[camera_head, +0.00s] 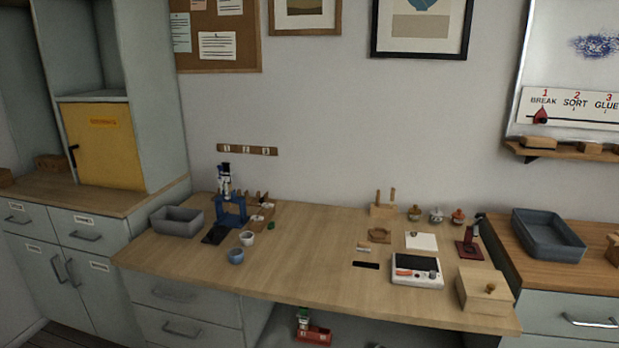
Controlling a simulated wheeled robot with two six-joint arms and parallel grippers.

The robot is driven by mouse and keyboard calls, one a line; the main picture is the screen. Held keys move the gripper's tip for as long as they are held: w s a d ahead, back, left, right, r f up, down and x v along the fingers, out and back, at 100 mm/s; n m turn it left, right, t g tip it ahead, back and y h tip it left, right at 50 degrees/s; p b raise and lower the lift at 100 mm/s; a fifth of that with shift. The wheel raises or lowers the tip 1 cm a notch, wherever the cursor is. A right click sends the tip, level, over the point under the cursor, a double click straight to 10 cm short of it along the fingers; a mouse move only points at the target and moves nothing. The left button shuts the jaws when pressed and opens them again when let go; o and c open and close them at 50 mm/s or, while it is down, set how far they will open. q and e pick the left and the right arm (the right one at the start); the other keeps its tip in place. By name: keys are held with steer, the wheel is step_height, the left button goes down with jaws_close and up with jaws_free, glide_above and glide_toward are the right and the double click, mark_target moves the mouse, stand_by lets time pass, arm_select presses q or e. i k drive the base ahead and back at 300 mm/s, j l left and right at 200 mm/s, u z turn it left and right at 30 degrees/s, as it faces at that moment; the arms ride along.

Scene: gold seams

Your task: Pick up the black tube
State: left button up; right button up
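I cannot clearly pick out a black tube at this size. A small black piece (479,217) shows at the top of a dark red stand (468,243) on the right of the wooden table (310,265); I cannot tell whether it is a tube. A flat black strip (366,265) lies near the table's front middle. Neither of my grippers is in view.
A grey bin (177,221), a blue stand (231,211) and two small cups occupy the table's left. A white device (416,270) and a wooden box (485,289) stand at right. The table's middle is clear. A blue-grey tray (548,238) sits on the right counter.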

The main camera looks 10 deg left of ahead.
mark_target(227, 178)
steer(key=i+j+z, duration=0.1)
steer(key=j+z, duration=0.3)
steer(key=j, duration=0.15)
steer(key=j+z, duration=0.35)
steer(key=j, duration=0.2)
steer(key=k+j+z, duration=0.1)
steer(key=j+z, duration=0.3)
steer(key=j, duration=0.2)
steer(key=k+j+z, duration=0.15)
steer(key=j+z, duration=0.25)
steer(key=j, duration=0.15)
